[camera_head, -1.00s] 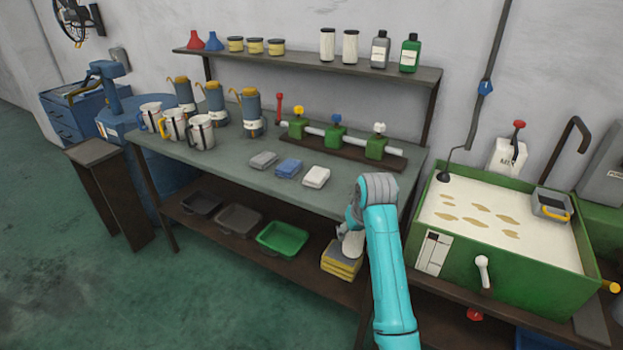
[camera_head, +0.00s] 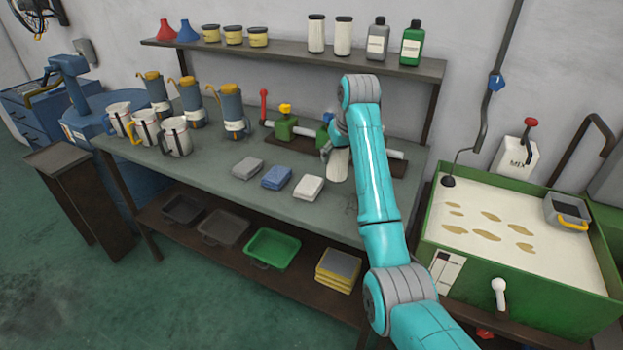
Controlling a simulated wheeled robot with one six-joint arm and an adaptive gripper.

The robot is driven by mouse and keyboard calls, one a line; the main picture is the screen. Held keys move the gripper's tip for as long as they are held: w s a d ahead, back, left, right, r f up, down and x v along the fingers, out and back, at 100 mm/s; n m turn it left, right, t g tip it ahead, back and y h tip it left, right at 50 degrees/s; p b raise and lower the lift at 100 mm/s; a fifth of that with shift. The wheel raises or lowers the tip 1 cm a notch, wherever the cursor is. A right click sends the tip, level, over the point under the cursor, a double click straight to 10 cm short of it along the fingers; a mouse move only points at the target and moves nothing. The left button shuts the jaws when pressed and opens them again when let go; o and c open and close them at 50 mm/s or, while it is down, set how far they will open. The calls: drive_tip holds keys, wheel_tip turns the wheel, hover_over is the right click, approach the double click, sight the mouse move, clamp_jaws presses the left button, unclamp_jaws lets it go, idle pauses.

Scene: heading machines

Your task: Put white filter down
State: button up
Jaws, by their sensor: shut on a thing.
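A white filter (camera_head: 338,165) shows below my gripper (camera_head: 328,150), at the right part of the grey-green workbench (camera_head: 218,172). My gripper is shut on the filter, and my arm partly covers both. The filter looks slightly tilted and is in front of the green valve row. I cannot tell whether its lower end touches the bench top. Two more white cylinders with dark tops, a left one (camera_head: 316,34) and a right one (camera_head: 343,37), stand upright on the wall shelf.
Grey, blue and white cloths (camera_head: 308,187) lie left of the filter. The valve manifold (camera_head: 285,130) stands behind. A green sand-coloured tank (camera_head: 520,268) is at the right. Some bare bench lies right of the white cloth.

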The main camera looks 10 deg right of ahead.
wheel_tip(320, 180, down, 10)
drive_tip(key=shift+r, duration=0.15)
idle(0.3)
drive_tip(key=o, duration=1.3)
drive_tip(key=shift+c, duration=0.2)
drive_tip(key=shift+r, duration=0.1)
